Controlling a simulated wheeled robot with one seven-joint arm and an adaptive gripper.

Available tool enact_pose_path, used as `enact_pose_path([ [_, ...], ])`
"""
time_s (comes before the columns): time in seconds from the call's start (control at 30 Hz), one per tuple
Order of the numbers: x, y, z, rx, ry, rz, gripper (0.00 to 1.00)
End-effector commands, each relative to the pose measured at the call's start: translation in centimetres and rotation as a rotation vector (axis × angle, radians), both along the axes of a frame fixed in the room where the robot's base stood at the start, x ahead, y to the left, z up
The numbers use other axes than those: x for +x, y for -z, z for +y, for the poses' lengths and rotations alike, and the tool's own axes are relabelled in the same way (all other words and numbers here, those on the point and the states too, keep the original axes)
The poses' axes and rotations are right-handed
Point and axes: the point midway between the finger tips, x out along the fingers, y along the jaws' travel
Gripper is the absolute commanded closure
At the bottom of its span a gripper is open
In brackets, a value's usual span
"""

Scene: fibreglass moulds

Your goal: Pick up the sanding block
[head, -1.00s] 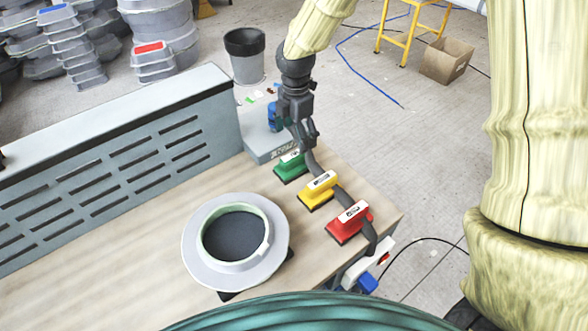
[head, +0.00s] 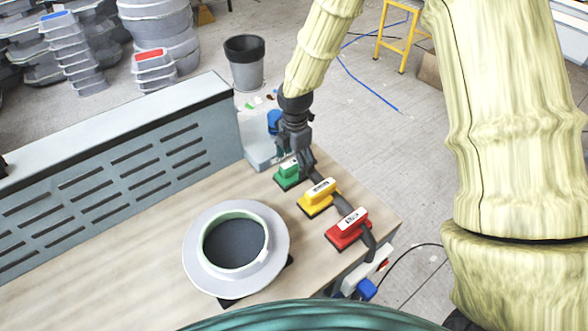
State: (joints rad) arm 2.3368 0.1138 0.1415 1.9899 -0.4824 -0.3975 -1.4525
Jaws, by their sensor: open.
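Three sanding blocks stand in a slanting row near the right edge of the bench: a green one (head: 288,174), a yellow one (head: 317,198) and a red one (head: 348,229). Each has a pale label on top and a dark base. My gripper (head: 303,164) is open and points down at the green block, the farthest of the three. It covers that block's upper right part. I cannot tell whether the fingers touch it or are just above it. The yellow and red blocks are clear of the gripper.
A dark hose (head: 369,246) runs close along the right side of the blocks. A grey ring-shaped mould (head: 196,262) lies on the wooden bench (head: 140,255). A slotted grey-blue panel (head: 110,178) stands along the bench's left. A bin (head: 246,72) stands on the floor behind.

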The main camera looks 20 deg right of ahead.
Motion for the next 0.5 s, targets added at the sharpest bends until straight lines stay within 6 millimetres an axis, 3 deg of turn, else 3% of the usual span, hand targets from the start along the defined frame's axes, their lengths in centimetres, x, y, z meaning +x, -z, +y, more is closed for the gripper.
enact_pose_path([
  [0.5,0.2,4.0,0.0,0.000,0.001,0.000,0.16],
])
